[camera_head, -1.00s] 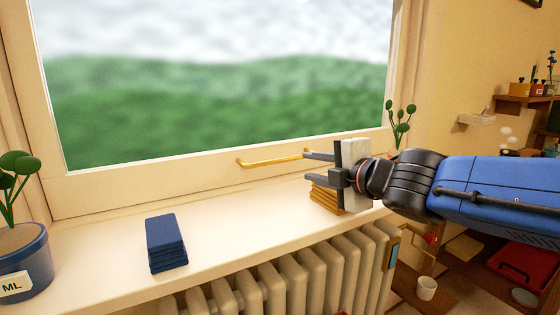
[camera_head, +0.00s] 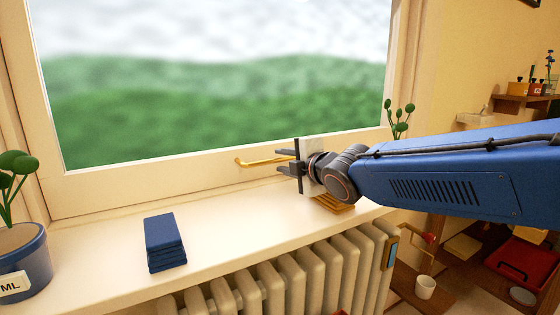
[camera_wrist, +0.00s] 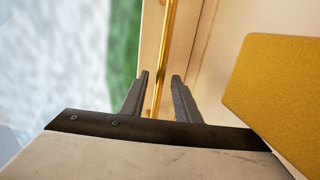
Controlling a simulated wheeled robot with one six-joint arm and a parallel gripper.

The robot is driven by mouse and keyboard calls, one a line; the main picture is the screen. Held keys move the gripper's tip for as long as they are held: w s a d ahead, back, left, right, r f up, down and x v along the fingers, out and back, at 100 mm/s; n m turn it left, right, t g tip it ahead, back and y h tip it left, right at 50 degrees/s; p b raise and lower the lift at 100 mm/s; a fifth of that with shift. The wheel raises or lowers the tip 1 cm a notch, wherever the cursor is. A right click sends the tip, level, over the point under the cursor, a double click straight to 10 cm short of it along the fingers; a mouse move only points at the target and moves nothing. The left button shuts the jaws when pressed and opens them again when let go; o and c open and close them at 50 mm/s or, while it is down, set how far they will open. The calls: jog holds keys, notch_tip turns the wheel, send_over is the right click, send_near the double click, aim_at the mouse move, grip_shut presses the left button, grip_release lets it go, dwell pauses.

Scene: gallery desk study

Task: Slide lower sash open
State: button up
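The lower sash (camera_head: 120,180) is a cream wooden frame around a large pane, with its bottom rail just above the sill. A brass bar handle (camera_head: 256,162) runs along the bottom rail. My gripper (camera_head: 280,161) is at the right part of the handle, with its fingers pointing toward the window. In the wrist view the handle (camera_wrist: 168,50) passes between the two open fingertips (camera_wrist: 160,80), with a visible gap to the right finger. The right end of the handle is hidden behind the gripper in the head view.
A folded blue cloth stack (camera_head: 166,243) lies on the sill (camera_head: 110,250). A yellow stack (camera_head: 335,205) lies below my gripper and shows close at right in the wrist view (camera_wrist: 275,90). A potted plant (camera_head: 22,255) stands left, another plant (camera_head: 400,122) right. A radiator (camera_head: 300,275) is below.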

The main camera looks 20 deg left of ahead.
jog(key=shift+x, duration=1.25)
grip_shut()
jog(key=shift+r, duration=0.1)
